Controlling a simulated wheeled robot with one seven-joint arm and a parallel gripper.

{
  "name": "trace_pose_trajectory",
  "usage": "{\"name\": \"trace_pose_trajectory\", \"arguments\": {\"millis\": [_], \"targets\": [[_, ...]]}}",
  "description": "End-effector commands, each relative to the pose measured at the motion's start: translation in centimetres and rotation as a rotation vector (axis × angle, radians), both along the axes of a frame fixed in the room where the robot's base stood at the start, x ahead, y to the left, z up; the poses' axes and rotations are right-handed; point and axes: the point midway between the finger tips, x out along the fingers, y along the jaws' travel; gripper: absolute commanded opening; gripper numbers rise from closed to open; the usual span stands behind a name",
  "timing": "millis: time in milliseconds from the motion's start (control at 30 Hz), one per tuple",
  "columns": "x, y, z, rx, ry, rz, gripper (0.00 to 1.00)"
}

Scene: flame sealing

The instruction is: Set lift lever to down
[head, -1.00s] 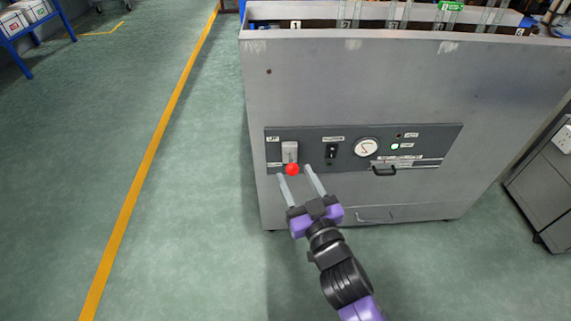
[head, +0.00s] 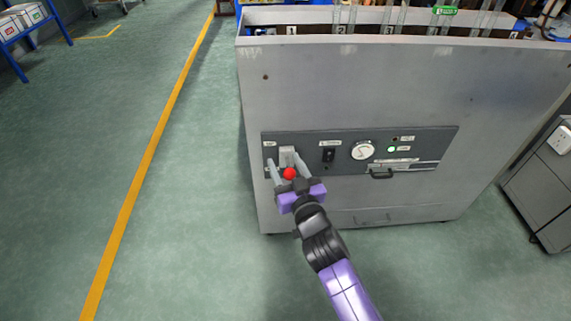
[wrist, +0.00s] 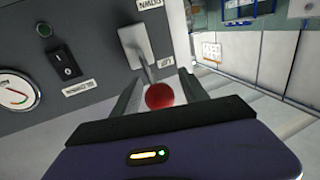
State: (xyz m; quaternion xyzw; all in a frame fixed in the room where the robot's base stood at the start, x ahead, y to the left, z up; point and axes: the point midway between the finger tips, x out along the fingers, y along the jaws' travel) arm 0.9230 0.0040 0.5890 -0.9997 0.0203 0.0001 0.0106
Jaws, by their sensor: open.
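The lift lever is a grey stem with a red ball knob (head: 289,174) on a pale plate (head: 287,155) at the left end of the dark control panel. In the wrist view the red knob (wrist: 159,95) sits between my two fingers, with the stem running to its plate (wrist: 138,46). My gripper (head: 284,163) is open, its fingers on either side of the lever and pointing at the panel. It also shows in the wrist view (wrist: 158,85). I cannot tell whether either finger touches the knob.
On the panel, right of the lever, are a black rocker switch (head: 328,155), a round gauge (head: 362,150), a green light (head: 391,149) and a black handle (head: 383,174). The grey machine (head: 350,90) holds glass tubes on top.

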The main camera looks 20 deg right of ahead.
Motion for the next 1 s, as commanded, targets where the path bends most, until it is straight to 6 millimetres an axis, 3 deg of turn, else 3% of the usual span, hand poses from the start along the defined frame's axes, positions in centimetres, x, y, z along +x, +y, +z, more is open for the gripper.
{"name": "trace_pose_trajectory", "arguments": {"millis": [167, 400, 433, 1000], "targets": [[-0.01, 0.0, 0.01, 0.0, 0.0, 0.0, 0.5], [-0.03, 0.0, 0.01, -0.001, 0.0, 0.0, 0.02], [-0.03, 0.0, 0.01, -0.001, 0.0, 0.0, 0.0], [-0.04, -0.01, 0.02, -0.001, -0.001, 0.0, 0.0]]}}
